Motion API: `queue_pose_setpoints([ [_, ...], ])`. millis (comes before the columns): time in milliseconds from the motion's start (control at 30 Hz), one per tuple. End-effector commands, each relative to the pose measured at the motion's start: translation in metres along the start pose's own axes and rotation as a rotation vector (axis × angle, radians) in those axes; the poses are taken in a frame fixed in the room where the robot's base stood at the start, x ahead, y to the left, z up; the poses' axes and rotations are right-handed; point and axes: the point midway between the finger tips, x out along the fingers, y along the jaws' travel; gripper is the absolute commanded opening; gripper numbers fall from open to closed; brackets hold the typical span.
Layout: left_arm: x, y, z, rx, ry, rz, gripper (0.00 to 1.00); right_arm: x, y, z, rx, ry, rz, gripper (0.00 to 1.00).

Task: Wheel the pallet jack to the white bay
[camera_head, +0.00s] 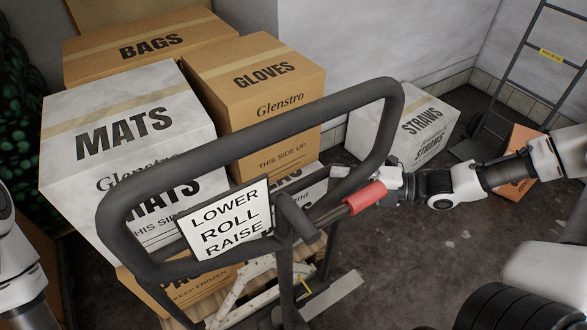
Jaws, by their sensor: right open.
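The pallet jack's dark looped handle (260,138) fills the middle of the head view, tilted, with a sign (228,222) reading LOWER, ROLL, RAISE. My right gripper (386,184) is open at the right end of the red grip, close to the loop's right side. Whether it touches the grip is hard to tell. My left arm shows at the left edge, with its gripper out of view. The jack's forks are mostly hidden by the load. No white bay can be made out.
Boxes marked MATS (125,125), BAGS (150,45) and GLOVES (252,80) are stacked behind the handle. A STRAWS box (425,128) stands by the wall. Dark floor (420,255) is clear at lower right.

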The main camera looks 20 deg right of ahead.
Motion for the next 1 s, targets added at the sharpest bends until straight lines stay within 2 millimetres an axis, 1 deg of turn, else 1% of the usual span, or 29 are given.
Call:
queue_pose_setpoints([
  [33, 0.009, 0.0, 0.0, 0.0, -0.001, 0.0, 0.52, 0.004, -0.006, 0.0, -0.002, 0.004, -0.002, 0.52],
  [167, 0.033, 0.0, 0.0, 0.0, -0.001, 0.0, 0.52, 0.021, -0.011, 0.0, -0.003, 0.008, -0.004, 0.52],
  [200, 0.042, 0.0, 0.0, 0.0, -0.001, 0.0, 0.52, 0.028, -0.013, 0.0, -0.004, 0.007, -0.007, 0.52],
  [267, 0.045, 0.0, 0.001, 0.0, -0.001, 0.0, 0.52, 0.036, -0.009, 0.0, -0.004, 0.009, -0.008, 0.52],
  [367, 0.055, -0.001, 0.0, 0.0, 0.0, 0.0, 0.52, 0.051, -0.01, -0.001, -0.003, 0.008, -0.008, 0.52],
  [500, 0.059, -0.001, 0.0, 0.0, 0.0, 0.0, 0.52, 0.067, -0.005, 0.0, -0.002, 0.006, -0.006, 0.52],
  [600, 0.061, -0.001, 0.0, 0.0, 0.0, 0.0, 0.52, 0.074, -0.004, -0.001, -0.002, 0.004, -0.004, 0.52],
  [900, 0.06, -0.001, 0.0, 0.0, 0.0, 0.0, 0.52, 0.077, -0.002, 0.0, -0.001, 0.001, -0.001, 0.52],
  [933, 0.06, -0.001, 0.0, 0.0, 0.0, 0.0, 0.52, 0.077, -0.002, 0.0, -0.001, 0.001, -0.001, 0.45],
  [967, 0.06, -0.001, 0.0, 0.0, 0.0, 0.0, 0.52, 0.077, -0.002, 0.0, -0.001, 0.001, -0.001, 0.34],
  [1000, 0.06, -0.001, 0.0, 0.0, 0.0, 0.0, 0.52, 0.077, -0.002, 0.0, -0.001, 0.001, -0.001, 0.2],
])
